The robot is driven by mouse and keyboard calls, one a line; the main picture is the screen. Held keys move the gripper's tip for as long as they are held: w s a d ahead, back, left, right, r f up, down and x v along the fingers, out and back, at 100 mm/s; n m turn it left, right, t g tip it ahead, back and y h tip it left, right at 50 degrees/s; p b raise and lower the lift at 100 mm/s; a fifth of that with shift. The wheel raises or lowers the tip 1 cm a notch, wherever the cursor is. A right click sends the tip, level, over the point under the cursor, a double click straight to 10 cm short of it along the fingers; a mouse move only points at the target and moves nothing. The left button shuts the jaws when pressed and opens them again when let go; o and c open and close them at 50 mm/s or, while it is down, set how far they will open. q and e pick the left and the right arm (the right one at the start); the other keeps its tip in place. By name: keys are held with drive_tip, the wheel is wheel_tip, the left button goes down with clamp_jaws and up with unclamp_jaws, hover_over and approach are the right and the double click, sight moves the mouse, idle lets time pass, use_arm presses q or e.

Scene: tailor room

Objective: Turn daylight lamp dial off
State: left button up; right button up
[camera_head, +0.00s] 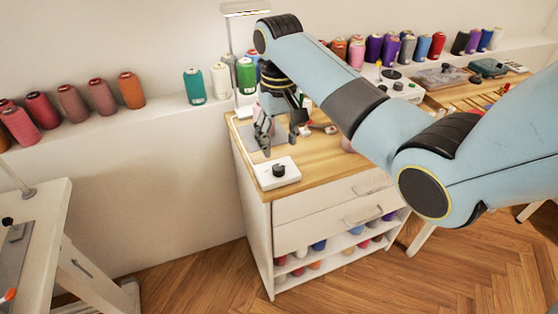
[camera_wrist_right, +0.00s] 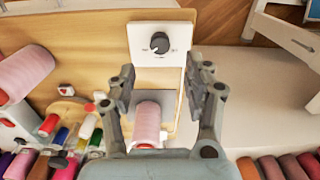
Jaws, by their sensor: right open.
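The lamp's dial (camera_head: 279,170) is a black knob on a white box (camera_head: 262,178) at the near left corner of the wooden cabinet top. In the right wrist view the dial (camera_wrist_right: 159,43) sits on its white plate (camera_wrist_right: 138,29), just beyond the fingertips. My right gripper (camera_head: 281,142) is above the cabinet top, behind the dial in the head view, apart from it. In the wrist view my right gripper (camera_wrist_right: 158,82) is open and empty, its fingers on either side of a pink spool. The daylight lamp (camera_head: 246,10) stands at the back. My left gripper is not in view.
A pink thread spool (camera_wrist_right: 148,122) stands between my fingers in the wrist view. Several thread spools line the wall shelf (camera_head: 180,108). A white table (camera_head: 55,205) is at left.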

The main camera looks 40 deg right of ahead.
sight(279, 167)
wheel_tip(279, 167, down, 8)
drive_tip(key=shift+r+b, duration=0.15)
drive_tip(key=shift+b, duration=0.2)
clamp_jaws()
